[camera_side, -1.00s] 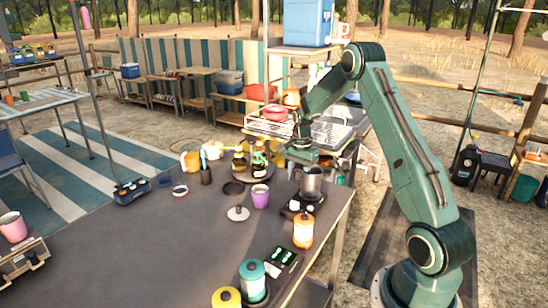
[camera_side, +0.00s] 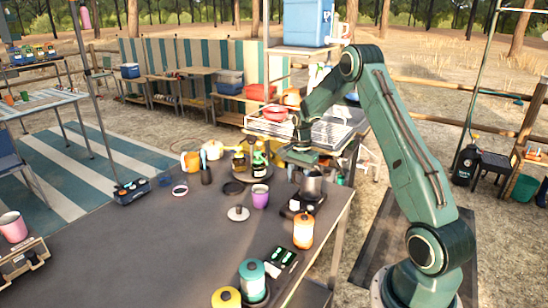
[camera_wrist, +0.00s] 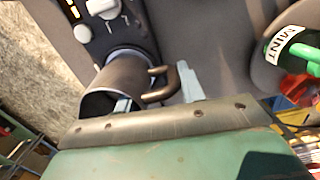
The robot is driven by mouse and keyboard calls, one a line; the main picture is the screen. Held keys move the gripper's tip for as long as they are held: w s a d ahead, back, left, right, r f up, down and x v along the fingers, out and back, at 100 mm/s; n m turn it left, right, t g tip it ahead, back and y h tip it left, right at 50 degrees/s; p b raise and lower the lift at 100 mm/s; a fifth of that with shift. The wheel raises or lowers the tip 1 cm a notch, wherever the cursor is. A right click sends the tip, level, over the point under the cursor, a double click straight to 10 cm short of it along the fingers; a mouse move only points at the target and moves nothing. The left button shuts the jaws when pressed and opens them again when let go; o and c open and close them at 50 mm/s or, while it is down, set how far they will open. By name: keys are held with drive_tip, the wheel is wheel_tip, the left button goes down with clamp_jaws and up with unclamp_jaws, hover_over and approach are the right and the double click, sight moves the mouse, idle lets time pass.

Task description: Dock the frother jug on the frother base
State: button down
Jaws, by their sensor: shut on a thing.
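The frother jug (camera_side: 312,184), a dark grey metal cup, is at the right edge of the dark table in the side view. My gripper (camera_side: 300,172) is above and beside it, shut on the jug. In the wrist view the jug (camera_wrist: 118,78) has its open mouth towards me and its bronze handle (camera_wrist: 165,86) points right. One pale finger shows at the mouth and the other beside the handle; the exact grip is partly hidden. The frother base (camera_side: 292,209), dark with a light control, lies directly below the jug. Whether they touch is unclear. Its knob panel (camera_wrist: 95,14) shows beyond the jug.
An orange canister (camera_side: 303,232) stands close in front of the base. A purple cup (camera_side: 260,196) and a grey lid (camera_side: 238,213) are to the left. A bottle with a "MINT" label (camera_wrist: 292,48) is at right in the wrist view.

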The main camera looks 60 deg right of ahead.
drive_tip(key=shift+f, duration=0.1)
drive_tip(key=c, duration=1.1)
unclamp_jaws()
drive_tip(key=shift+c, duration=0.2)
drive_tip(key=shift+r, duration=0.2)
wheel_tip(320, 180, up, 11)
drive_tip(key=shift+d+f, duration=0.2)
drive_tip(key=shift+d, duration=0.1)
drive_tip(key=shift+s, duration=0.1)
